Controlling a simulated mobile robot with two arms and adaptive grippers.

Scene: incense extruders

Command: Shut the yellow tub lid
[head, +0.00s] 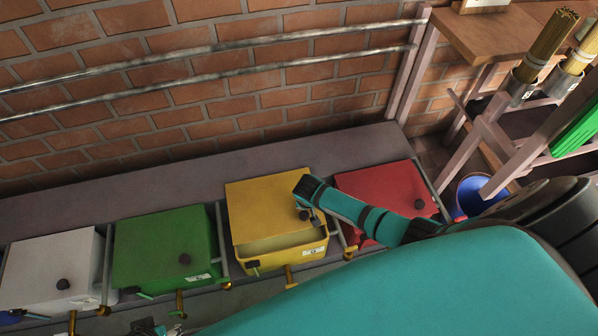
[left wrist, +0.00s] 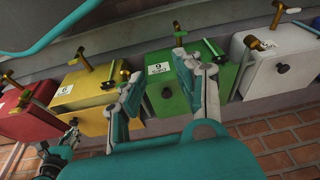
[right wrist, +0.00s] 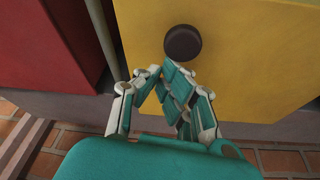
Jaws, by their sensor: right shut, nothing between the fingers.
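The yellow tub (head: 287,252) stands between the green and red tubs. Its yellow lid (head: 262,200) appears raised at the front, with a strip of the inside showing between lid and front rim. My right gripper (head: 308,203) is at the lid's front right, by the dark knob. In the right wrist view, the shut, empty right gripper (right wrist: 161,74) is just below the knob (right wrist: 183,43), against the lid (right wrist: 255,75); contact is unclear. My left gripper (left wrist: 153,62) is open and empty, over the green tub's front; it shows partly at the head view's lower edge (head: 150,328).
The green tub (head: 160,245), white tub (head: 45,265) and red tub (head: 385,190) stand in the same row, with brass taps in front. A brick wall with metal pipes is behind. A blue bucket (head: 470,196) and a wooden rack are at right.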

